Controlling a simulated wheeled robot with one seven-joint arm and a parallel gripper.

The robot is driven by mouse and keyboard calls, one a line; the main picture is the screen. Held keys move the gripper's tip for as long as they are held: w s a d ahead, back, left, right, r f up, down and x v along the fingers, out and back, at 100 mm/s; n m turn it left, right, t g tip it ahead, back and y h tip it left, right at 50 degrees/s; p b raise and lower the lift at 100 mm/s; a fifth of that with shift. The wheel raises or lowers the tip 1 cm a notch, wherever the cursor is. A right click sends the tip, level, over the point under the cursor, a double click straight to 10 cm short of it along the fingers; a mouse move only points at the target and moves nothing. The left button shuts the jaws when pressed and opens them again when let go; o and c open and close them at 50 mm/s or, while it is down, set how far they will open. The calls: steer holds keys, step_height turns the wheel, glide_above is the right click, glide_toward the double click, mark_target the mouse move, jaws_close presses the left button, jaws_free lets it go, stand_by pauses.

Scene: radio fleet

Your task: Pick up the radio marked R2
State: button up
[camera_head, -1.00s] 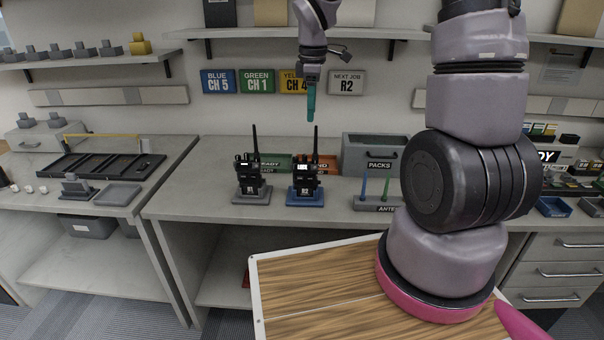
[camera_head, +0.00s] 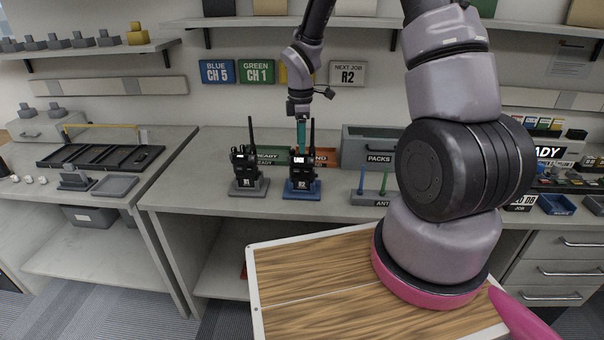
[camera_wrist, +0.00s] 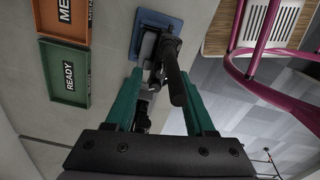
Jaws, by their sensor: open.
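The radio marked R2 (camera_head: 302,176) stands upright in a blue base (camera_head: 302,194) on the grey bench, its antenna up and its screen lit. A similar radio marked R1 (camera_head: 245,172) stands in a grey base to its left. My gripper (camera_head: 301,146) points down just above and behind the R2 radio's top, close to its antenna. In the wrist view my gripper (camera_wrist: 160,88) is open, its two green fingers apart, with the black R2 radio (camera_wrist: 160,62) and the blue base (camera_wrist: 152,20) seen between and beyond them. Whether the fingers touch the radio cannot be told.
Green READY tray (camera_head: 268,158) and orange tray (camera_head: 326,157) lie behind the radios. A grey PACKS box (camera_head: 372,148) and a stand with upright antennas (camera_head: 372,197) are to the right. A sign reads NEXT JOB R2 (camera_head: 348,73).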

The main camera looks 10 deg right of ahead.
steer(key=shift+f, duration=0.7)
jaws_close()
stand_by(0.9)
